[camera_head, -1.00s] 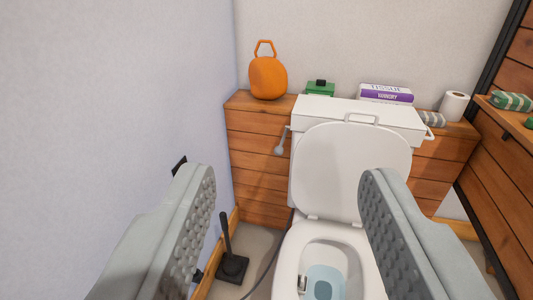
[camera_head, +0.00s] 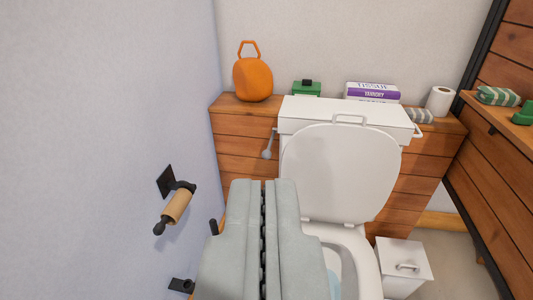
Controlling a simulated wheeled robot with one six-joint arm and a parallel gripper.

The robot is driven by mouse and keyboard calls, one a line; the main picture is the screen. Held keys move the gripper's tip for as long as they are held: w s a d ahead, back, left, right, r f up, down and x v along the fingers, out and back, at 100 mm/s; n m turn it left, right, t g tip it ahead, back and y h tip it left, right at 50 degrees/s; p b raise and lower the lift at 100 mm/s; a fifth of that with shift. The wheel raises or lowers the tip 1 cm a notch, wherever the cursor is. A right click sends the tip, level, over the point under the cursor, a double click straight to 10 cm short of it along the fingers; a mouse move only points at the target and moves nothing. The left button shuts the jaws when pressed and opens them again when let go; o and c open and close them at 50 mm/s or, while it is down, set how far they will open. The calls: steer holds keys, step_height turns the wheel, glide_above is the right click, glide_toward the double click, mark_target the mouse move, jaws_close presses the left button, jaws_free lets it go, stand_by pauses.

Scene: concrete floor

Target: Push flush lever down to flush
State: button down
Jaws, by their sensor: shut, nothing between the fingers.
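The flush lever (camera_head: 267,152) is a small grey handle with a rounded end. It hangs down at the left side of the white toilet tank (camera_head: 300,112). The toilet lid (camera_head: 325,170) is raised against the tank, and part of the bowl (camera_head: 362,265) shows below it. My gripper (camera_head: 263,182) is shut and empty, in the lower middle of the view. Its fingertips appear just below the lever in the picture, apart from it and nearer to me. The gripper hides the left part of the bowl and the floor there.
A wall with a paper holder (camera_head: 176,207) stands close on the left. An orange vase (camera_head: 253,79), a green box (camera_head: 307,88), tissue packs (camera_head: 372,91) and a paper roll (camera_head: 439,101) sit on the wooden ledge (camera_head: 228,104). A white bin (camera_head: 405,265) stands right of the bowl.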

steer(key=w+f+m+g, duration=0.1)
steer(key=w+f+g, duration=0.15)
steer(key=w, duration=1.05)
steer(key=w+f+m+g, duration=0.15)
steer(key=w+f, duration=0.25)
steer(key=w, duration=0.9)
steer(key=w+d+f+g, duration=0.1)
steer(key=w+f+g, duration=0.2)
steer(key=w+f, duration=1.4)
steer(key=shift+w+d+f, duration=0.15)
steer(key=shift+w+f, duration=0.1)
steer(key=shift+w, duration=1.85)
steer(key=shift+f+m, duration=0.1)
steer(key=shift+m, duration=0.15)
glide_toward(268, 149)
steer(key=w, duration=0.3)
steer(key=shift+w+f, duration=0.15)
steer(key=shift+f, duration=1.15)
steer(key=shift+f, duration=0.1)
